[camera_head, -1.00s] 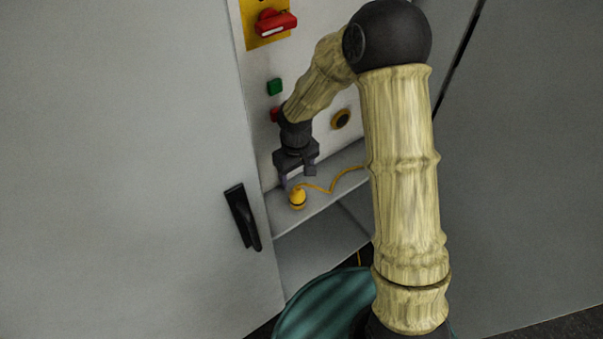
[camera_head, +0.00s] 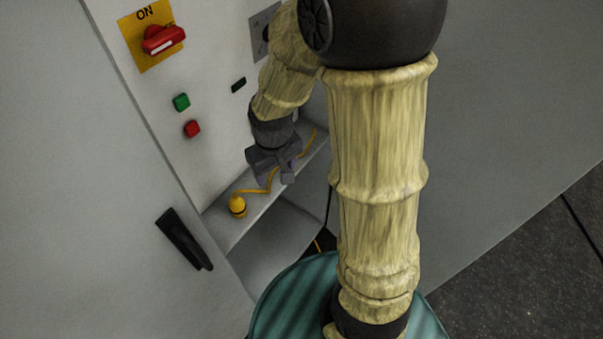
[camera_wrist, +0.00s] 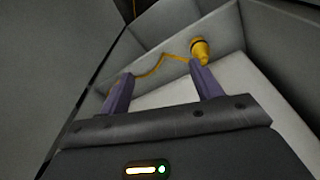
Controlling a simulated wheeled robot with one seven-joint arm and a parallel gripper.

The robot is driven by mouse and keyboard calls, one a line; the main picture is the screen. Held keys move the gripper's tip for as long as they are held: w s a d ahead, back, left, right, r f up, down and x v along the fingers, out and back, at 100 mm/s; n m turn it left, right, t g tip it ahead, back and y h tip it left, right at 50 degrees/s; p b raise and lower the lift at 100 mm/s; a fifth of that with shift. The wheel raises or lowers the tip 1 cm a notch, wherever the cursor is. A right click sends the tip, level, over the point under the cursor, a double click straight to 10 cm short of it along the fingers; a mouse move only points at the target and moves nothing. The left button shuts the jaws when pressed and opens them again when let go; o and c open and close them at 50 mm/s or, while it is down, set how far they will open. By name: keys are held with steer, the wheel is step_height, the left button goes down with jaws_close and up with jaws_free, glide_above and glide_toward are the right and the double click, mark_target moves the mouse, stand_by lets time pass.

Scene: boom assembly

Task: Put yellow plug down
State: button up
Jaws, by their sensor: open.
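The yellow plug (camera_head: 237,205) stands on the grey shelf (camera_head: 228,228) below the control panel, with its yellow cord running off to the right. My gripper (camera_head: 288,172) is to the right of the plug, over the shelf, apart from it and empty. In the wrist view the plug (camera_wrist: 200,50) shows beyond the tip of the right finger. The two purple fingers of my gripper (camera_wrist: 160,88) are spread wide with nothing between them except a view of the shelf and cord behind.
The panel carries a red switch (camera_head: 163,40) on a yellow plate, a green button (camera_head: 181,102) and a red button (camera_head: 192,129). A cabinet door with a black handle (camera_head: 184,240) is at the left. A grey wall (camera_head: 500,130) stands at the right.

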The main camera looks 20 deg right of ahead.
steer(key=s+d+r+m+t, duration=0.1)
steer(key=s+d+r+m, duration=0.1)
steer(key=s+d+r, duration=0.1)
steer(key=s+d, duration=0.1)
steer(key=s, duration=0.1)
steer(key=shift+s+m, duration=0.3)
steer(key=shift+s, duration=0.1)
steer(key=shift+w+d, duration=0.1)
